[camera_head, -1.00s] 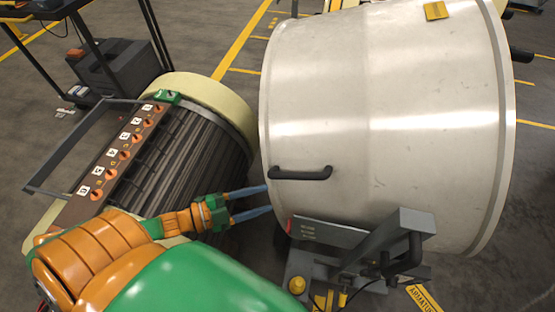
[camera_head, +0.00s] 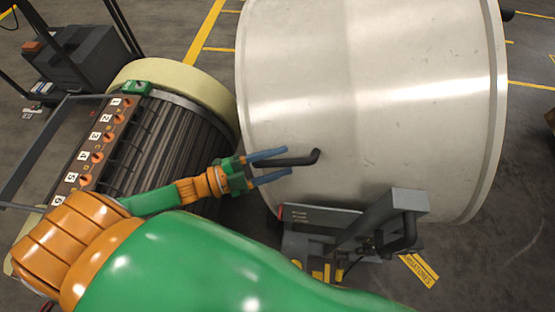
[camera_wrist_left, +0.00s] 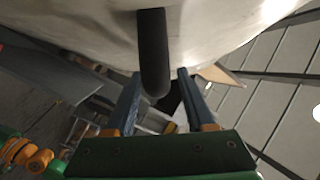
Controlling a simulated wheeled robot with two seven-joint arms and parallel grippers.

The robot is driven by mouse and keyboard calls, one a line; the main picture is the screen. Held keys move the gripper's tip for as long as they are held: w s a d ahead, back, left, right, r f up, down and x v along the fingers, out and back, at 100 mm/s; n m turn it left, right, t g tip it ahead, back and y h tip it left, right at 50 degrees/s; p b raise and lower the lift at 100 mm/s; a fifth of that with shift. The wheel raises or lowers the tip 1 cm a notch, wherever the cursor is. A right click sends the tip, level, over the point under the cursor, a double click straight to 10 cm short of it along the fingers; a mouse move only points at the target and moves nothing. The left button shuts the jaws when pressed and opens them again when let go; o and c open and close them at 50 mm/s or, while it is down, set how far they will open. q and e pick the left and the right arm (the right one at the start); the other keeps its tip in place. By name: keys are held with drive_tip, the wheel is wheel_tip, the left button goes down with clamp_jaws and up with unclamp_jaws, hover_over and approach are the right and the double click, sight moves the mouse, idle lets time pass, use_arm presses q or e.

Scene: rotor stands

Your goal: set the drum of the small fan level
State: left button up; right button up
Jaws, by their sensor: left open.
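The pale metal drum (camera_head: 370,100) fills the centre and right of the head view. I cannot tell from these views how far it is off level. A black bar handle (camera_head: 309,158) sticks out on its lower left side. My left gripper (camera_head: 288,162) is open, with one blue finger on each side of the handle. In the left wrist view the handle (camera_wrist_left: 153,50) runs between the open fingers (camera_wrist_left: 159,74), with gaps on both sides. The drum's surface (camera_wrist_left: 220,35) is close above the fingertips. My right gripper is out of view.
A grey bracket (camera_head: 372,222) with a dark clamp stands below the drum. A dark ribbed cylinder (camera_head: 165,140) with a numbered strip (camera_head: 95,145) stands close on the left. A cart with a grey box (camera_head: 80,58) is behind it. Floor is clear at right.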

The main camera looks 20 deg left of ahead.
use_arm(q)
clamp_jaws()
idle(1.3)
